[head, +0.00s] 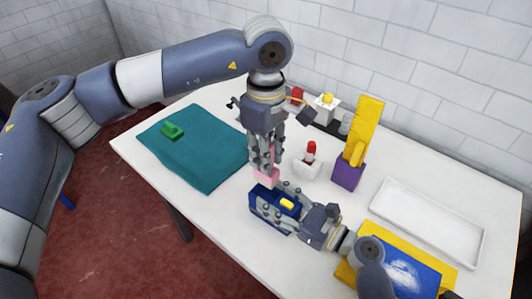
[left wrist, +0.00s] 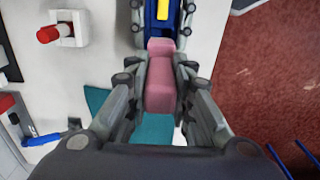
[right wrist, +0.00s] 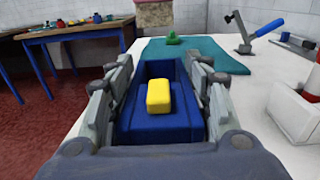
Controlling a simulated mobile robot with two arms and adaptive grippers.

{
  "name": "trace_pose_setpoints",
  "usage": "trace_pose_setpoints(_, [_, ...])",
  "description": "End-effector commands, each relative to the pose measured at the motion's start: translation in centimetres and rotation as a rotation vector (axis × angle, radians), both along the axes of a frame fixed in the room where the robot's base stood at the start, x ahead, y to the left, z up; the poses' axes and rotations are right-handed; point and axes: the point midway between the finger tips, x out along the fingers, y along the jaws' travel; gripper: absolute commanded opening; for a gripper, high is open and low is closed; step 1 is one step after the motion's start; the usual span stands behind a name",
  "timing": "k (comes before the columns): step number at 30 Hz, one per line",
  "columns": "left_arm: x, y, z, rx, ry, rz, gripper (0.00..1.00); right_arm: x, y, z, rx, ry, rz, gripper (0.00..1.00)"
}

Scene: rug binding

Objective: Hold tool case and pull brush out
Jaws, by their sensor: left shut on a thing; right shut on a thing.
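The blue tool case (head: 262,205) stands on the white table with a yellow block (head: 287,204) in it. My right gripper (head: 285,208) is shut across the case's sides; the right wrist view shows the case (right wrist: 155,132) between its fingers. My left gripper (head: 265,165) points down above the case's far end and is shut on the pink brush (head: 267,178). The brush also shows between the fingers in the left wrist view (left wrist: 161,80). In the right wrist view the brush (right wrist: 153,14) hangs above and beyond the case, apart from it. Its upper part is hidden by the fingers.
A teal cloth (head: 205,160) with a green piece (head: 172,131) lies at left. A red-topped white holder (head: 308,165), a purple block with a yellow tool (head: 350,170), and a white tray (head: 425,220) stand at right. A blue-and-yellow stack (head: 440,265) lies at front right.

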Motion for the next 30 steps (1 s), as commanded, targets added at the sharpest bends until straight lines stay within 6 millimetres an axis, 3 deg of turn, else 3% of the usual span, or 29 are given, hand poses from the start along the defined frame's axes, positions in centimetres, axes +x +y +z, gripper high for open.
trace_pose_setpoints(2, [0.0, 0.0, 0.0, 0.0, 0.0, 0.0, 0.0, 0.0, 0.0, 0.0, -0.001, 0.001, 0.0, 0.12])
trace_pose_setpoints(3, [0.0, 0.0, 0.0, 0.0, 0.0, 0.0, 0.0, 0.0, 0.0, 0.0, -0.001, 0.001, 0.0, 0.53])
trace_pose_setpoints(6, [0.0, 0.0, 0.0, 0.0, 0.0, 0.0, 0.0, 0.0, 0.0, 0.0, -0.001, 0.001, 0.0, 0.69])
trace_pose_setpoints(19, [0.0, 0.0, 0.0, 0.0, 0.0, 0.0, 0.0, -0.4, -0.6, -0.1, -0.002, 0.0, -0.001, 0.69])
trace_pose_setpoints(30, [0.0, 0.0, 0.0, 0.0, 0.0, 0.0, 0.0, -4.4, -6.6, -0.2, -0.004, 0.004, 0.0, 0.69])
